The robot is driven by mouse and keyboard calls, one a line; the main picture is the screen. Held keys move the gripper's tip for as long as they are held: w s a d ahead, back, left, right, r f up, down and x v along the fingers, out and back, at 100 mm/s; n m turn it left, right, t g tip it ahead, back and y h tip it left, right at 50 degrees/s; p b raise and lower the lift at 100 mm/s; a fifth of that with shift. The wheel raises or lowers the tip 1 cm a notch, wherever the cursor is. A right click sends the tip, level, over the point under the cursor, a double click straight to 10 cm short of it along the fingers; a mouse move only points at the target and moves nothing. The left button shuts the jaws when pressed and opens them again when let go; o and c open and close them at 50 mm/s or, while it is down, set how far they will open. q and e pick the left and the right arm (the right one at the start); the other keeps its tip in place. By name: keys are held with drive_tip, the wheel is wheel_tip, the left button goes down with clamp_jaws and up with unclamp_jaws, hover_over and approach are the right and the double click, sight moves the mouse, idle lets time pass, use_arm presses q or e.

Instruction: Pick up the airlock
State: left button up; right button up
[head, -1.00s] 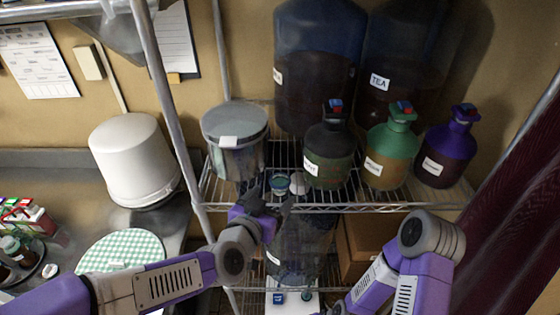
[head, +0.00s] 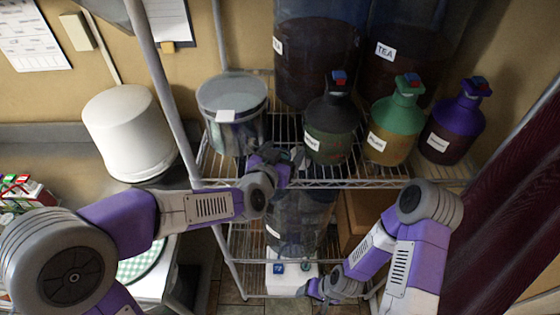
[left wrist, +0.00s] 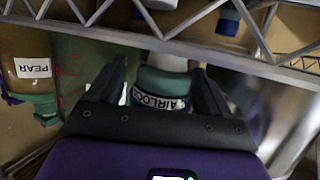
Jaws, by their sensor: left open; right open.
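The airlock jar (left wrist: 165,82), with a teal body and a label reading AIRLOCK, shows in the left wrist view between the two dark fingers of my left gripper (left wrist: 163,90). The fingers are open around it; I cannot tell whether either one touches it. In the head view my left gripper (head: 287,157) is at the front of the upper wire shelf (head: 330,183), and it mostly or wholly hides the jar. My right gripper (head: 314,291) is low, by the lower shelf, open and empty.
Black (head: 331,132), green (head: 394,128) and purple (head: 453,128) jugs stand right of my left gripper. A lidded metal pot (head: 232,100) stands to its left. A large clear vessel (head: 298,215) is below. A shelf post (head: 165,90) rises left of the pot.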

use_arm(q)
drive_tip(key=shift+w, duration=0.1)
drive_tip(key=shift+f, duration=0.1)
drive_tip(key=shift+c, duration=1)
drive_tip(key=c, duration=0.8)
drive_tip(key=shift+c, duration=0.2)
drive_tip(key=shift+r, duration=0.2)
